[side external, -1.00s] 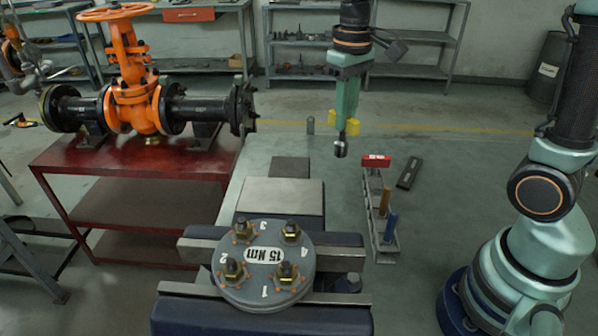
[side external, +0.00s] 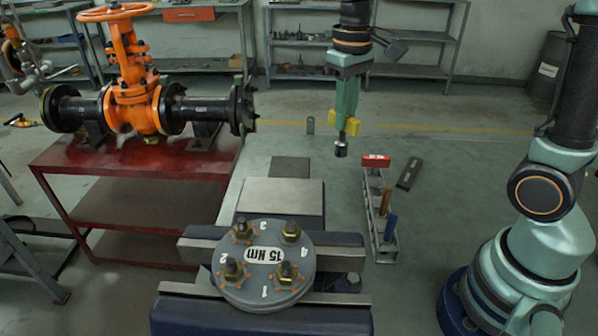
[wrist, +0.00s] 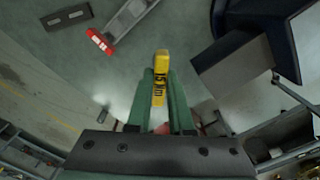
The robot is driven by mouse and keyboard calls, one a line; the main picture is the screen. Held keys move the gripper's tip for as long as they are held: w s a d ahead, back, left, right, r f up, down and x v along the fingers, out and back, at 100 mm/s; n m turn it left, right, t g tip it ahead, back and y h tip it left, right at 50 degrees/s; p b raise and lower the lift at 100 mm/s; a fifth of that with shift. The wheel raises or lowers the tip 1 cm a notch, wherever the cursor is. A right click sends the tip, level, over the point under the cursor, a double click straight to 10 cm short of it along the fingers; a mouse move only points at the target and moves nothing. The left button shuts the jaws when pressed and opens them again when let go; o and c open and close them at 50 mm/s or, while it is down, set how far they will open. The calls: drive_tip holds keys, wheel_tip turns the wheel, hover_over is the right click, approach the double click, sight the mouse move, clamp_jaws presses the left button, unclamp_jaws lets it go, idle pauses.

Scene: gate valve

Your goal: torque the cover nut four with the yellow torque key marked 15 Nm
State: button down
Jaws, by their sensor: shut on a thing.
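My gripper (side external: 347,122) hangs fingers down over the far part of the bench. It is shut on the yellow torque key (wrist: 160,78), whose 15 Nm marking shows in the wrist view. The key's dark socket (side external: 341,150) points down in free air, well beyond the cover. The round grey cover (side external: 263,304) lies near the front, with a 15 Nm label in its middle and brass nuts around it. The numeral 4 stands just right of the lower right nut (side external: 287,273), between it and the upper right nut (side external: 291,231). Which of the two it marks is unclear.
The cover sits on a vise (side external: 335,240). A metal rack (side external: 388,250) right of it holds red (side external: 376,161), brown (side external: 385,200) and blue (side external: 391,225) handles. A dark flat bar (side external: 409,172) lies beside it. The orange valve (side external: 130,75) stands on the red table (side external: 130,160).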

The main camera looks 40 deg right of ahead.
wheel_tip(320, 180, up, 20)
drive_tip(key=s+a+r+n, duration=0.1)
drive_tip(key=s+a+n, duration=0.55)
drive_tip(key=a, duration=0.25)
drive_tip(key=s+a+n, duration=0.5)
drive_tip(key=a+n, duration=0.3)
drive_tip(key=a, duration=0.1)
drive_tip(key=s+a+r+n, duration=0.1)
drive_tip(key=s+a+n, duration=0.55)
drive_tip(key=a, duration=0.25)
wheel_tip(320, 180, down, 7)
drive_tip(key=w, duration=0.1)
drive_tip(key=shift+w+f, duration=0.15)
drive_tip(key=shift+w, duration=0.05)
drive_tip(key=shift+f, duration=1.4)
idle(1.7)
drive_tip(key=m, duration=0.4)
idle(0.3)
